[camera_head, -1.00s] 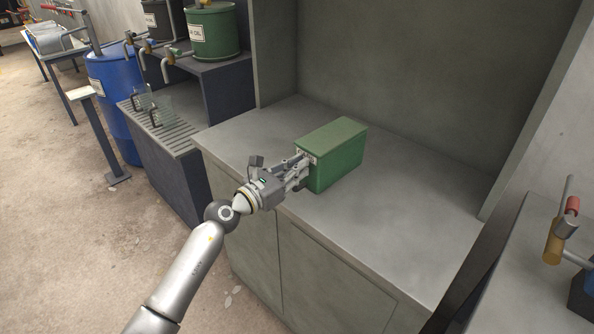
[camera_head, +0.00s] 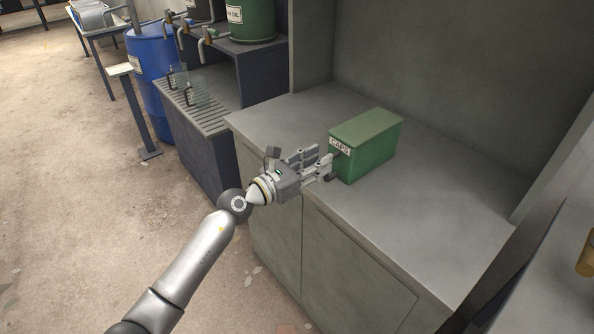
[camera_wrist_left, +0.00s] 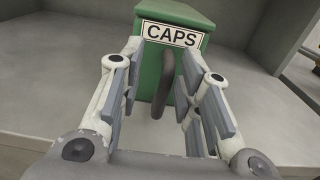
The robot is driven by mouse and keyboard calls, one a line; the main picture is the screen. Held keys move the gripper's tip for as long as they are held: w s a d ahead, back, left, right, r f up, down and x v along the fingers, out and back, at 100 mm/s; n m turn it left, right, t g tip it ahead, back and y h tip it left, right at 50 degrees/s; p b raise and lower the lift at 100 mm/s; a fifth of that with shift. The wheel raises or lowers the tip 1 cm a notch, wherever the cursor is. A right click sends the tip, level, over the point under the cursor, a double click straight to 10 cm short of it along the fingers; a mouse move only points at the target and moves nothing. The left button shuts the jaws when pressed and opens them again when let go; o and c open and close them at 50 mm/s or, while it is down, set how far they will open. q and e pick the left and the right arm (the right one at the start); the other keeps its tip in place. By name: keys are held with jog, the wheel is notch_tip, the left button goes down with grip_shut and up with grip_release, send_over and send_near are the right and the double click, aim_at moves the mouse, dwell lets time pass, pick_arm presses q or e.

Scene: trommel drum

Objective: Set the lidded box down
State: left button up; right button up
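The green lidded box (camera_head: 362,148) stands upright on the grey cabinet top, its lid closed. A white label reading CAPS is on its near end. My left gripper (camera_head: 322,162) is just in front of that end. In the left wrist view its fingers are spread apart, with the box (camera_wrist_left: 180,67) beyond them. A dark curved handle (camera_wrist_left: 163,88) on the box's end shows between the fingers, with gaps on both sides. My right gripper is not in view.
The grey cabinet top (camera_head: 420,220) is bare around the box, with walls behind and at the right. A dark drain stand (camera_head: 205,112) with green and dark drums is at the left, beside a blue barrel (camera_head: 155,75). A brass fitting (camera_head: 587,258) is at the right edge.

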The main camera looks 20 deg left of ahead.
pick_arm(q)
jog(key=v, duration=0.8)
jog(key=shift+s+b, duration=0.15)
jog(key=shift+b, duration=0.15)
